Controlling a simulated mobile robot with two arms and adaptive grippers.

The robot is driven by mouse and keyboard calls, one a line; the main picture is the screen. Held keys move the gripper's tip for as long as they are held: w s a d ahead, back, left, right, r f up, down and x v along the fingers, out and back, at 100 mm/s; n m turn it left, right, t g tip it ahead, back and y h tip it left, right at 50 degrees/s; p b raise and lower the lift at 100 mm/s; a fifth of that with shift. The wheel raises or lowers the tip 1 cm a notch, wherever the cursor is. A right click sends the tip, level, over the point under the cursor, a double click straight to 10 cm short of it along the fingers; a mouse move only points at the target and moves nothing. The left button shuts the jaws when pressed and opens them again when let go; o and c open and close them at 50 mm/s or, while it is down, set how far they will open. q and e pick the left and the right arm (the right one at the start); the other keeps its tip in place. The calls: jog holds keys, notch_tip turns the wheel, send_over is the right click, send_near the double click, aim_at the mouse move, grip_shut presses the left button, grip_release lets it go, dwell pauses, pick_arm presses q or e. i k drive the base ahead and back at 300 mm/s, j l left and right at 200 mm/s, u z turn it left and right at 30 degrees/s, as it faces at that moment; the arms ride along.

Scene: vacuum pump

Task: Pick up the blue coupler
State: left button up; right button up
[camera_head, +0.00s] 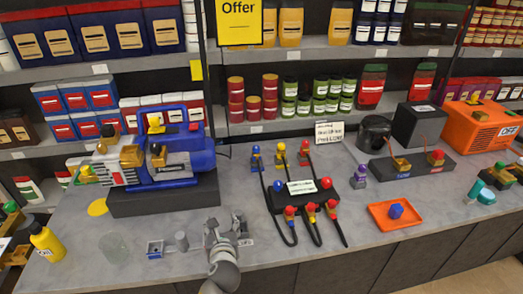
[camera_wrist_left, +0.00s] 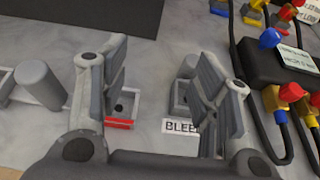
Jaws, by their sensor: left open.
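Several blue parts show, and I cannot tell for sure which is the coupler. A blue hexagonal piece (camera_head: 396,211) lies in an orange tray (camera_head: 376,222) at right. A blue-topped fitting (camera_head: 256,158) stands at the back left of the black hose manifold (camera_head: 318,201). The manifold has a blue knob (camera_head: 279,186), also seen in the left wrist view (camera_wrist_left: 270,38). My left gripper (camera_head: 225,234) is open and empty near the counter's front edge, left of the manifold. In the left wrist view its fingers (camera_wrist_left: 165,90) are spread over grey holders. My right gripper is not in view.
The blue vacuum pump (camera_head: 185,150) stands on a dark base at left. A yellow oil bottle (camera_head: 45,241) and a clear beaker (camera_head: 115,247) stand at front left. An orange machine (camera_head: 480,127) stands at far right.

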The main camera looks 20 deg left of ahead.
aim_at(255, 157)
jog(key=i, duration=1.1)
